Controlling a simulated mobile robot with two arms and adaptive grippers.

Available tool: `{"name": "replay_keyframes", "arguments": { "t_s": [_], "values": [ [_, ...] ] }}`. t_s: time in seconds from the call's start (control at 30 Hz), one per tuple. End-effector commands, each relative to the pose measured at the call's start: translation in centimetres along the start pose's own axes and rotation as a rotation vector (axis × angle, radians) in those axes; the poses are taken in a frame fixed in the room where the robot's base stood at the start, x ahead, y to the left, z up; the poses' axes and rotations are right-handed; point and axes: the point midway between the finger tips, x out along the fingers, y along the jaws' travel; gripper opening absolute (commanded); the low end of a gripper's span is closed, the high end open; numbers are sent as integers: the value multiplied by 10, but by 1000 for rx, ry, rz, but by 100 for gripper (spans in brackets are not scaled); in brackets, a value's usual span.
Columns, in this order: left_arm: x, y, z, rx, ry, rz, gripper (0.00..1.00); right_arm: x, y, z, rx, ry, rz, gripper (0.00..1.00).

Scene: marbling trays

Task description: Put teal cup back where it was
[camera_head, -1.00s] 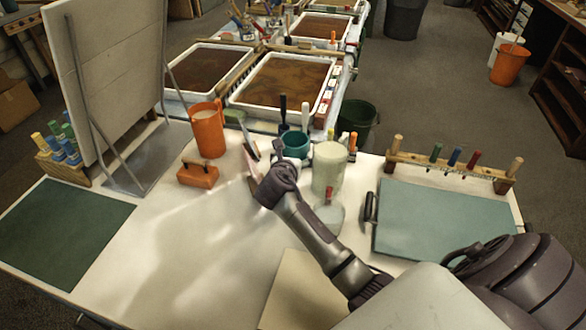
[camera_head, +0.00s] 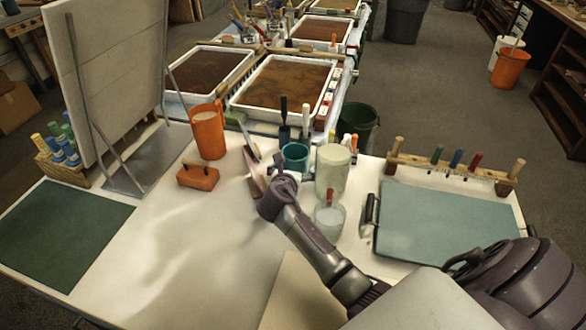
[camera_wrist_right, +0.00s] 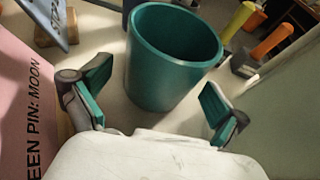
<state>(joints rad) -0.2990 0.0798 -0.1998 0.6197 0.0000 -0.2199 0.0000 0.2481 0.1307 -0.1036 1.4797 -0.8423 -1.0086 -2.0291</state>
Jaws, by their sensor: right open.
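The teal cup (camera_head: 295,157) stands upright on the white table, behind my right gripper and beside a tall pale jar. In the right wrist view the teal cup (camera_wrist_right: 170,62) is large and looks empty. My right gripper (camera_wrist_right: 150,108) is open, with one finger on each side of the cup's near side. The fingers look apart from the cup. In the head view the right gripper (camera_head: 280,175) is partly hidden by its own wrist. My left gripper is not in view.
A pale jar (camera_head: 332,172) and a small clear cup (camera_head: 329,219) stand close right of my arm. A pink card (camera_wrist_right: 40,110) stands near the left finger.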

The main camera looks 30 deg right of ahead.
Motion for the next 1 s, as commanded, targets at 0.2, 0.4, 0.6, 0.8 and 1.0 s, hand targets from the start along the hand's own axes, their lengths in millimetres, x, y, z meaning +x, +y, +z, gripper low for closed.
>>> {"name": "replay_keyframes", "arguments": {
  "t_s": [0.2,0.4,0.6,0.8,1.0],
  "values": [
    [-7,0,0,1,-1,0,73,-5,-1,4,-1,0,-2,100],
    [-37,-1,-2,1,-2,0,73,-32,-1,8,-2,2,0,100],
    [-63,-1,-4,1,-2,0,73,-61,-1,7,-2,1,-1,100],
    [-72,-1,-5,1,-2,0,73,-74,-1,4,0,-1,-2,100],
    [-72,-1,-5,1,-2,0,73,-76,0,2,1,-1,-1,100]
  ]
}}
